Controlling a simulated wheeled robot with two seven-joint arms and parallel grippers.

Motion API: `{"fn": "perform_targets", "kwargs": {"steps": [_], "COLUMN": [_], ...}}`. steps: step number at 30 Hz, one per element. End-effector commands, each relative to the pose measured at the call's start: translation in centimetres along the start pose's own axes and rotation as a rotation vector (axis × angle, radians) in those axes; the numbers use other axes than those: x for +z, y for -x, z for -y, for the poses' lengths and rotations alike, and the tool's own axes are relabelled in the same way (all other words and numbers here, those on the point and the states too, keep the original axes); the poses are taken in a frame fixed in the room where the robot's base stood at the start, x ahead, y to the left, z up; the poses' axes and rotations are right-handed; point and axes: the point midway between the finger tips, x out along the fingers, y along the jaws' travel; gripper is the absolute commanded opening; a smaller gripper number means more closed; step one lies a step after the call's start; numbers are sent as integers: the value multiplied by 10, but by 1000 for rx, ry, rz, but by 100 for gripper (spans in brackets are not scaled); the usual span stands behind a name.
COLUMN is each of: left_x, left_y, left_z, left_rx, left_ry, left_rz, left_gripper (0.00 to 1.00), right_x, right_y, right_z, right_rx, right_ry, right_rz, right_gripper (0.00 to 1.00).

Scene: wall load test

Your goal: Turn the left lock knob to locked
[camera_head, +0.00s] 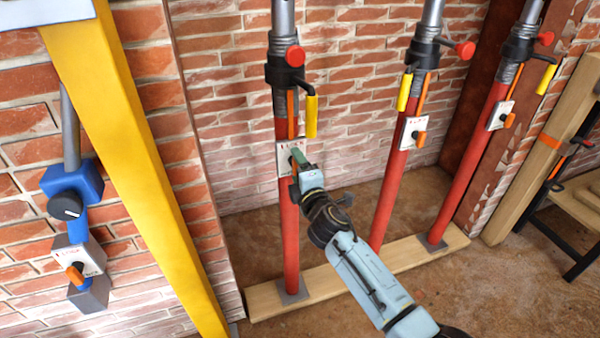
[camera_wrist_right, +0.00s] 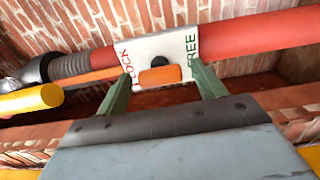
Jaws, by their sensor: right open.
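The left red prop (camera_head: 289,230) stands upright with a white lock plate (camera_head: 283,160). In the right wrist view, the plate (camera_wrist_right: 130,55) reads LOCK at left and FREE at right. Its orange knob (camera_wrist_right: 160,76) lies below a black pivot, between the two green fingers of my right gripper (camera_wrist_right: 162,74). The fingers are open, with a small gap seeming to show on each side of the knob. My left gripper is not in view.
A middle prop (camera_head: 392,185) and a right prop (camera_head: 466,165) carry similar plates and orange knobs. All three stand on a wooden sill (camera_head: 345,280). A yellow beam (camera_head: 130,150) and a blue wall bracket (camera_head: 75,185) are at left. A yellow handle (camera_head: 311,117) hangs above my right gripper.

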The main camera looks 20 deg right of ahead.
Motion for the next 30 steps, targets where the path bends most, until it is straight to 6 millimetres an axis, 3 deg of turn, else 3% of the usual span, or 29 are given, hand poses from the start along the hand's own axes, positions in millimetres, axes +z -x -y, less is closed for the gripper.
{"fn": "perform_targets", "kwargs": {"steps": [5,12,21,30], "left_x": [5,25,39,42], "left_y": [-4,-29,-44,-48], "left_z": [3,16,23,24], "left_rx": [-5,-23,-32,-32], "left_ry": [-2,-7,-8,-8], "left_rz": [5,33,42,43], "left_gripper": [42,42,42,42], "right_x": [0,0,0,0], "right_y": [13,58,114,134], "right_z": [0,-1,0,0], "right_rx": [-2,-3,-3,0], "right_ry": [-1,-2,-1,1], "right_rz": [0,0,1,0], "right_gripper": [69,69,69,69]}}
